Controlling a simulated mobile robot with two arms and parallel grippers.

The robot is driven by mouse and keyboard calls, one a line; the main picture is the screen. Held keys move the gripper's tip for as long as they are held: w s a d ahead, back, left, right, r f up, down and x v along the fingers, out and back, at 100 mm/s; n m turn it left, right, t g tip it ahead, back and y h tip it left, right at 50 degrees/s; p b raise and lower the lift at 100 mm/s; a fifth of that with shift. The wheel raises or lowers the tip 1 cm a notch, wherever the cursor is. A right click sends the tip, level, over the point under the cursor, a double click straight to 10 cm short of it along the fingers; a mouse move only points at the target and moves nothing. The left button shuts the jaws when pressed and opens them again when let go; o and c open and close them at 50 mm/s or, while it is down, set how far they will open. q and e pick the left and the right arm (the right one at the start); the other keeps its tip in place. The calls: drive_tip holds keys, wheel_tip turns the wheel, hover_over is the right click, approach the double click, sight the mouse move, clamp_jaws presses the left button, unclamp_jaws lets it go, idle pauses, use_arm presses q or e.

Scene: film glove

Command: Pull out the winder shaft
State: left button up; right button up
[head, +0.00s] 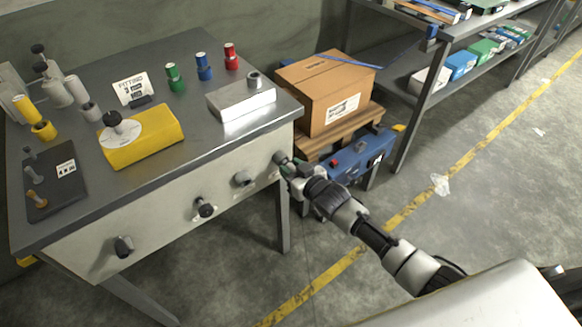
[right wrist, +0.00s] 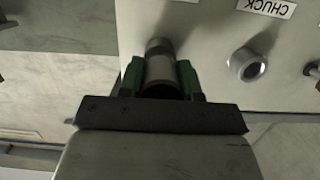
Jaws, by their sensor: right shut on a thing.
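The winder shaft is a short grey cylinder (head: 279,157) at the right end of the table's pale front panel (head: 160,222). In the right wrist view the shaft (right wrist: 159,68) stands out from the panel between two green fingers. My right gripper (head: 288,166) is shut on it, and the gripper's fingers also show in the right wrist view (right wrist: 160,82). The shaft's inner end is hidden, so I cannot tell how far it sits in the panel. My left gripper is not in view.
A round chuck fitting (right wrist: 247,65) is beside the held shaft. Dark knobs (head: 204,208) (head: 123,246) line the panel further left. A cardboard box (head: 326,91) on a pallet and a blue case (head: 355,158) stand close behind my right gripper. Open floor lies to the right.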

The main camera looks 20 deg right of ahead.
drive_tip(key=shift+p+v, duration=0.75)
drive_tip(key=shift+v, duration=0.1)
drive_tip(key=shift+s+d+f+p, duration=0.1)
drive_tip(key=shift+s+d+p, duration=0.25)
drive_tip(key=shift+s, duration=0.3)
drive_tip(key=shift+s+d+f+p, duration=0.1)
drive_tip(key=shift+s+p, duration=0.3)
drive_tip(key=shift+s, duration=0.25)
drive_tip(key=shift+f+p+v, duration=0.15)
drive_tip(key=shift+p+v, duration=0.35)
drive_tip(key=shift+v, duration=0.25)
drive_tip(key=shift+f+p+v, duration=0.15)
drive_tip(key=shift+p+v, duration=0.3)
drive_tip(key=shift+v, duration=0.3)
